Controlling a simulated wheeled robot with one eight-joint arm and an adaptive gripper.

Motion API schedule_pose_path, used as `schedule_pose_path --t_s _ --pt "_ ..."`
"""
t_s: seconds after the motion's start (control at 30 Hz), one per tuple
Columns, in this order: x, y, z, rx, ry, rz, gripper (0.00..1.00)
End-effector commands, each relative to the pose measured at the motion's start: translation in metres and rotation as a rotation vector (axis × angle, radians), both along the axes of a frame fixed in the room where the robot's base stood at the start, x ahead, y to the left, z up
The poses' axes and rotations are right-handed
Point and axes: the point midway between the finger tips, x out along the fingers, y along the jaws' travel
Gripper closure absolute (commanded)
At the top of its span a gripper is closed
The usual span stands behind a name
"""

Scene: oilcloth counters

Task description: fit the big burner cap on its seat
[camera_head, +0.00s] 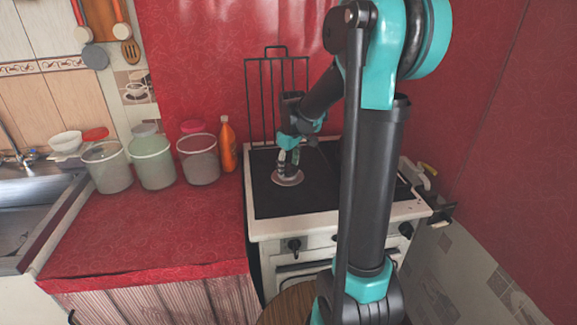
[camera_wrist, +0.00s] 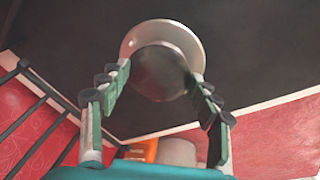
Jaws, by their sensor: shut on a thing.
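The big burner cap (camera_wrist: 158,74) is a dark round disc between my fingertips in the wrist view. My gripper (camera_wrist: 163,84) is shut on it; the gripper also shows in the head view (camera_head: 288,168), pointing down over the left part of the stove top. A pale round burner seat (camera_wrist: 163,26) shows behind the cap in the wrist view, its rim visible past the cap's edge. In the head view the pale seat (camera_head: 287,180) lies right under my fingers. The cap overlaps the seat in view; whether it touches it, I cannot tell.
The white stove (camera_head: 290,226) has a dark top, with a black wire rack (camera_head: 262,75) upright at its back. An orange bottle (camera_head: 228,145) and several lidded tubs stand left on the red counter (camera_head: 150,232). The counter's front is clear.

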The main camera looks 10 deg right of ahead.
Motion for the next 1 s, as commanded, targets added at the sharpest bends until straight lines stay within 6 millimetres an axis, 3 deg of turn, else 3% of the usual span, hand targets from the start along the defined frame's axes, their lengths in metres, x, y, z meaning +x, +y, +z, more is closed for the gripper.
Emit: schedule_pose_path --t_s 1.0 --pt "0.0001 0.0000 -0.0075 0.000 0.000 0.000 0.95"
